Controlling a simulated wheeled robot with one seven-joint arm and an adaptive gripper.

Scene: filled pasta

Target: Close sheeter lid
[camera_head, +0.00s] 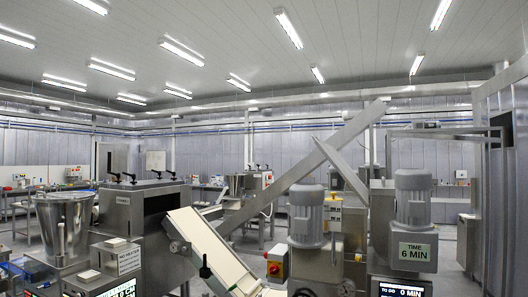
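No part labelled as a sheeter is readable, so I cannot tell for certain which machine it is. A long flat grey metal bar or panel edge (290,170) slopes up to the right in the middle of the view, above the machines. A shorter flat piece (342,168) crosses near it, sloping down to the right. They may belong to a raised lid, but I cannot tell. A cream inclined conveyor (215,255) runs down below from a steel housing (146,222). My gripper is not in view.
Another grey motor (306,212) stands at centre, near a red knob on a yellow box (276,264). A steel hopper (64,225) stands at left. Machines crowd the foreground.

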